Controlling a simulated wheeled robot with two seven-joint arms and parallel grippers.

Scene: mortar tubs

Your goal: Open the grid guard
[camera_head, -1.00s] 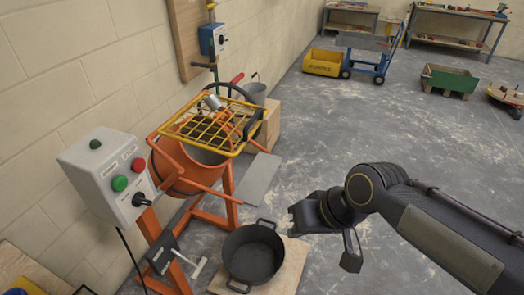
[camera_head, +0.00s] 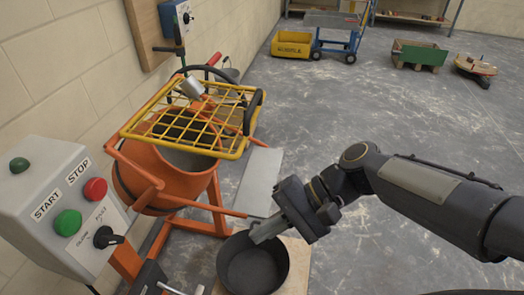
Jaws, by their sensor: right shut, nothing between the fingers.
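The grid guard (camera_head: 187,131) is a yellow wire grid in a yellow frame. It lies over the mouth of the orange mixer drum (camera_head: 160,180), with a black curved handle at its right side. My right gripper (camera_head: 257,238) comes in from the right with its fingers shut and empty. In the picture its fingers overlap the black tub's rim, below and to the right of the guard, clear of the guard. My left gripper is not in view.
A grey control box (camera_head: 62,210) with START and STOP buttons stands at the left. The black tub (camera_head: 252,268) sits on a board below the mixer. A yellow bin (camera_head: 292,44), a blue cart and a green crate (camera_head: 418,55) stand far back.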

